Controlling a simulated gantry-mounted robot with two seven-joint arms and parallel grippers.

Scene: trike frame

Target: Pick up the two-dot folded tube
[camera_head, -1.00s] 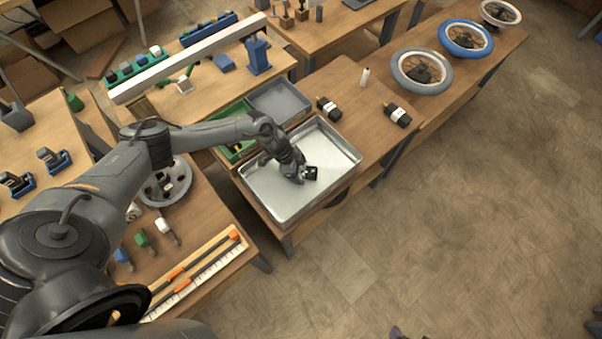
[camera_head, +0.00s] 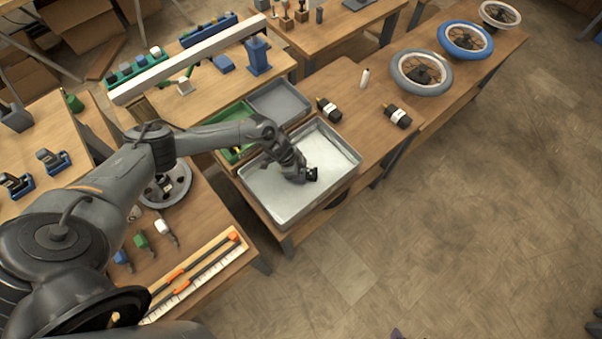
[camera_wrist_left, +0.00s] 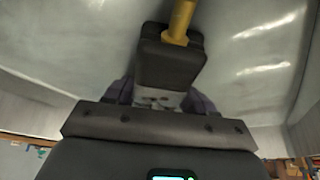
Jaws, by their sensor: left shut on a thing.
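My left gripper (camera_head: 304,175) is inside the metal tray (camera_head: 350,150), near its middle. It is shut on a black folded tube (camera_wrist_left: 170,60) with a yellow stem (camera_wrist_left: 181,20), seen close up in the left wrist view. In the head view, only a small dark part of the held tube (camera_head: 313,173) shows beyond the gripper. I cannot see any dots on it, nor whether it touches the tray floor. Two similar black folded tubes with white bands lie on the wooden bench, one at the left (camera_head: 329,108) and one at the right (camera_head: 398,116).
A grey bin (camera_head: 281,98) and a green bin (camera_head: 232,153) stand behind the tray. A white bottle (camera_head: 365,77) stands on the bench. Wheels with grey (camera_head: 421,71) and blue (camera_head: 466,38) tires lie at the far right. The tray floor around the gripper looks clear.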

